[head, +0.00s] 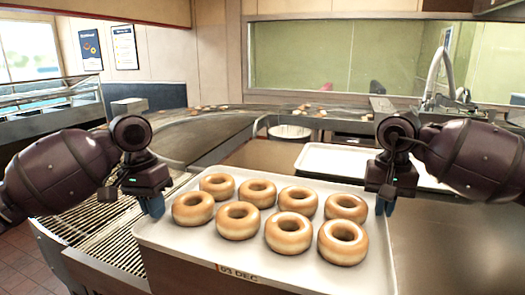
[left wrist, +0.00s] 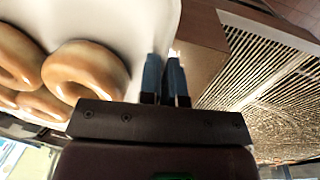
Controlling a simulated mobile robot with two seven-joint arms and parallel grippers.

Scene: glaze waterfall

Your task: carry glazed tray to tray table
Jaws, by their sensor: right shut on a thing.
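The glazed tray (head: 180,236) is white and carries several glossy, golden ring doughnuts (head: 290,233). It is in front of me in the head view and looks level. My left gripper (head: 152,206) is at its left edge. In the left wrist view, the left fingers (left wrist: 165,80) are close together with the tray edge between them. My right gripper (head: 384,206) is shut on the tray's right edge, its grip partly hidden by the wrist. I cannot tell which surface is the tray table.
A slatted conveyor (head: 105,222) runs along the left. A second white tray (head: 325,160) lies behind the glazed tray. A metal counter (head: 450,235) is at the right. A curved conveyor (head: 200,135) runs behind.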

